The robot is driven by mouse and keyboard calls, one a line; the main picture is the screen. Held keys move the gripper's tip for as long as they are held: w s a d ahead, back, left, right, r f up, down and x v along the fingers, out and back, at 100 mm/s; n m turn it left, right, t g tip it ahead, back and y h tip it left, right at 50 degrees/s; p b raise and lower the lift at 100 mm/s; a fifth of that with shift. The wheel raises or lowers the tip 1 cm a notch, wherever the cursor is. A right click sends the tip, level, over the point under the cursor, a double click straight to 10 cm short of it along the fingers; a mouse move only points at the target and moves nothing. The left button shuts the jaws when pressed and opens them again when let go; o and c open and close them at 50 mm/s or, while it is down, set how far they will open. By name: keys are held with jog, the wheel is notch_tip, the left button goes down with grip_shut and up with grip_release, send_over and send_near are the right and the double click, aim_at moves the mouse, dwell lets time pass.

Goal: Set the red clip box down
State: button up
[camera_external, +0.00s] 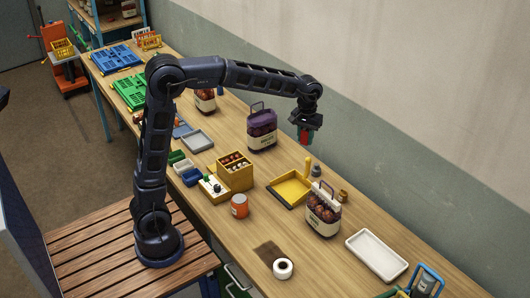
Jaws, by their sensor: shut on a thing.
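The red clip box (304,137) is a small red thing between the jaws of my gripper (305,129). My gripper points down and is shut on it. The box is held in the air above the far side of the wooden table (225,121), right of the purple-topped sack. The dark jaws hide part of the box, and its details are too small to make out.
A yellow tray (272,187), a wooden box (236,181), an orange jar (240,206), a white tray (377,255) and a white roll (283,268) are nearby. A wall runs behind.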

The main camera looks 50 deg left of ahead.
jog(key=s+d+m, duration=0.2)
jog(key=s+d, duration=0.4)
jog(key=d, duration=0.8)
jog(key=m, duration=0.3)
send_over(311, 260)
notch_tip(311, 260, down, 31)
jog(key=shift+r, duration=0.1)
jog(key=shift+f, duration=0.2)
jog(key=o, duration=0.9)
jog(key=shift+o, duration=0.2)
